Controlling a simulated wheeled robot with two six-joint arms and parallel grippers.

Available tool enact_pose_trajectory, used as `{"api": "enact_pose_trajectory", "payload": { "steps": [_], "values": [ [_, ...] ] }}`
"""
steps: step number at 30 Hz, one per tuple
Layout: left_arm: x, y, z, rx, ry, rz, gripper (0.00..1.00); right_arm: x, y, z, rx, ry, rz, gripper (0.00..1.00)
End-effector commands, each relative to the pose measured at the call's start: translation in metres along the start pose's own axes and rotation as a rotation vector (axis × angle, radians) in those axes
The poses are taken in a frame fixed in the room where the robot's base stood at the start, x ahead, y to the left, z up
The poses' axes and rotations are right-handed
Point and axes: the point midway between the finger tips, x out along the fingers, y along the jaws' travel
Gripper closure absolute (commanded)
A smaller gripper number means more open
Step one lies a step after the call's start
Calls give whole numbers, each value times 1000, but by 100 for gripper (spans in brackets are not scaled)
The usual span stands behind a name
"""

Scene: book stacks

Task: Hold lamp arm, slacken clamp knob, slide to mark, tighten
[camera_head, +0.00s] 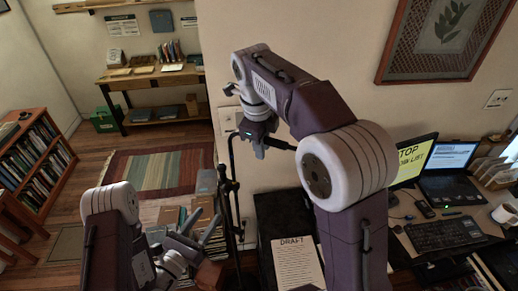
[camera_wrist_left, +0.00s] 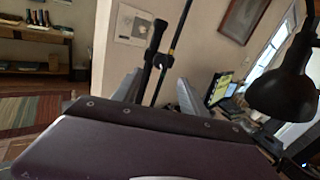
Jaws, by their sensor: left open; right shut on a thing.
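A thin dark lamp stand (camera_head: 231,180) rises in the middle of the head view. My right gripper (camera_head: 256,138) is at its top, shut on the dark lamp arm (camera_head: 282,144), which runs off right behind my own arm. My left gripper (camera_head: 197,225) is open and lower, left of the stand. In the left wrist view its two grey fingers stand apart, with the pole (camera_wrist_left: 178,32) and a black clamp with a knob (camera_wrist_left: 161,60) showing between them, beyond. The black lamp shade (camera_wrist_left: 284,90) hangs at the right there. I cannot make out a mark.
A dark cabinet with a draft sheet (camera_head: 296,263) stands right of the pole. A desk with a laptop (camera_head: 447,176) and keyboard (camera_head: 440,234) is at the right. Stacked books (camera_head: 213,245) are behind my left gripper. A bookcase (camera_head: 38,160) and rug (camera_head: 158,170) lie left.

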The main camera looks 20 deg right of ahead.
Motion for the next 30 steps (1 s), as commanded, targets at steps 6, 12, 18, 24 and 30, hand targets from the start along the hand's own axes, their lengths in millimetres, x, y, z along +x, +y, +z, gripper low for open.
{"api": "enact_pose_trajectory", "payload": {
  "steps": [6, 12, 18, 24, 30],
  "values": [
    [-19, 9, -2, 201, -1, -33, 49, -2, -1, 0, 1, -3, -5, 100],
    [-18, 7, -2, 239, -4, -49, 49, -2, -1, 0, 1, -3, -4, 100],
    [20, 3, -1, 243, -8, -55, 49, -2, -1, 0, 1, -3, -4, 100],
    [67, 2, -1, 239, -9, -50, 49, -2, -1, 0, 1, -4, -4, 100],
    [94, 2, -2, 236, -6, -47, 49, -1, -1, 0, 1, -4, -4, 100]
  ]
}}
